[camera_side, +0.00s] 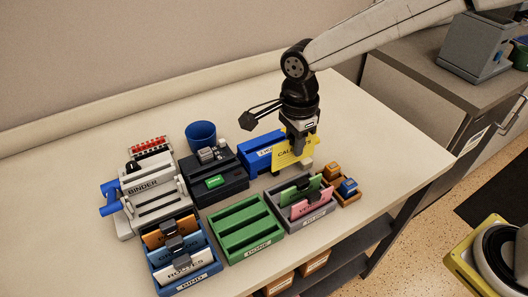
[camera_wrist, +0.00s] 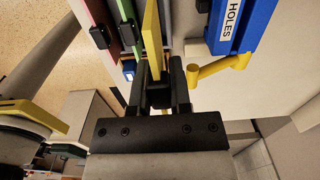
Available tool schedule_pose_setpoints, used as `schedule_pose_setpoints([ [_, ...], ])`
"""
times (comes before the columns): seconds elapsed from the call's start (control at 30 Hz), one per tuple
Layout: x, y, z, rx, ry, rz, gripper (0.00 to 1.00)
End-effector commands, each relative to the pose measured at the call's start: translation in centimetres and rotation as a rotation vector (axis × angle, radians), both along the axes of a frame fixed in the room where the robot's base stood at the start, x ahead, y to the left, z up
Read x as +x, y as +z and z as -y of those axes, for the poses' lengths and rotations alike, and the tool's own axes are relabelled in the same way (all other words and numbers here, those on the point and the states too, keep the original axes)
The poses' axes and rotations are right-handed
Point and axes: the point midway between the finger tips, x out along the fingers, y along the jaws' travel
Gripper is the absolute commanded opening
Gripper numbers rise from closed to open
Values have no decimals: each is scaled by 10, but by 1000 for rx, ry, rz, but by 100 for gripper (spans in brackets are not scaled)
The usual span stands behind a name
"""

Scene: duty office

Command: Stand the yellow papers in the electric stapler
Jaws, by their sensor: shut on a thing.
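The yellow papers (camera_side: 285,158), with dark lettering partly hidden, are upright in my gripper (camera_side: 299,138). My gripper is shut on their upper edge and holds them in front of the blue hole punch (camera_side: 257,150), at the right of the group. In the wrist view the papers (camera_wrist: 152,35) show edge-on between the fingers of my gripper (camera_wrist: 157,82). The black machine with a green label (camera_side: 232,187), which looks like the electric stapler, stands left of the papers, apart from them. Its slot cannot be made out clearly.
A grey tray (camera_side: 287,226) with green and pink papers lies below the held papers. A green rack (camera_side: 247,246) is empty. A blue rack (camera_side: 207,284) holds several papers. The white binder (camera_side: 142,186) and a blue cup (camera_side: 201,132) stand further left.

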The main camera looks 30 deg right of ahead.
Motion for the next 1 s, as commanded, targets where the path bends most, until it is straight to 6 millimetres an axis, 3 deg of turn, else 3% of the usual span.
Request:
schedule_pose_setpoints([
  [0.67,2,1,-2,0,0,-1,0],
  [1.0,29,5,-27,1,2,1,0],
])
